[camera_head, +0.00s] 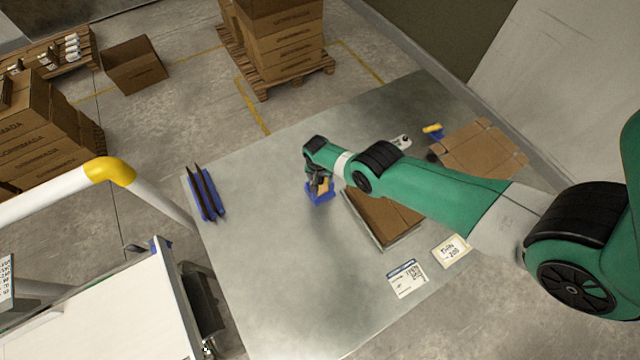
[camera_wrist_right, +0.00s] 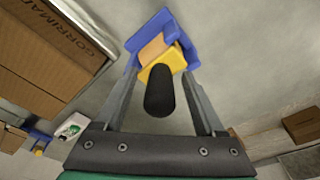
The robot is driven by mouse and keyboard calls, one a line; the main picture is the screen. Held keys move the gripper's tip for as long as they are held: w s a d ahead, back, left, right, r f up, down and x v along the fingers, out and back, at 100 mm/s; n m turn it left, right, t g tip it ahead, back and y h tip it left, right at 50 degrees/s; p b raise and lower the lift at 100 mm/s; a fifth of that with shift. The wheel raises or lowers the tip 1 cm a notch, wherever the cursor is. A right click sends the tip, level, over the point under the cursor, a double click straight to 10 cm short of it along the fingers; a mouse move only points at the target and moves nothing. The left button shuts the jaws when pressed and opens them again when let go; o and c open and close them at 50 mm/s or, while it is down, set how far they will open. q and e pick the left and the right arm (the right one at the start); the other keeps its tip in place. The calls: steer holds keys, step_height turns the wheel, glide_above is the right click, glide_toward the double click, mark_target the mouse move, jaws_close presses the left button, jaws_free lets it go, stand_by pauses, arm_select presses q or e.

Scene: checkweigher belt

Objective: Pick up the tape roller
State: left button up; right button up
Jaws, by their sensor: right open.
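The tape roller (camera_head: 318,194) stands on the grey metal table under my right gripper (camera_head: 318,178). It has a blue frame, a tan tape roll and a yellow part. In the right wrist view the tape roller (camera_wrist_right: 158,50) lies between and just past the fingertips, its black handle pointing back between the fingers. My right gripper (camera_wrist_right: 160,78) is open, with a finger on each side of the handle and visible space beside it. In the head view my right wrist hides part of the roller. My left gripper is not in view.
A flat brown carton (camera_head: 382,218) lies right of the roller. An unfolded cardboard piece (camera_head: 478,150) and a small yellow item (camera_head: 433,131) are at the back right. The table's left-front is clear.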

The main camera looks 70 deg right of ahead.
steer(key=shift+r, duration=0.1)
steer(key=shift+c, duration=0.3)
jaws_close()
step_height(320, 180, up, 10)
steer(key=p, duration=1)
steer(key=shift+r, duration=0.1)
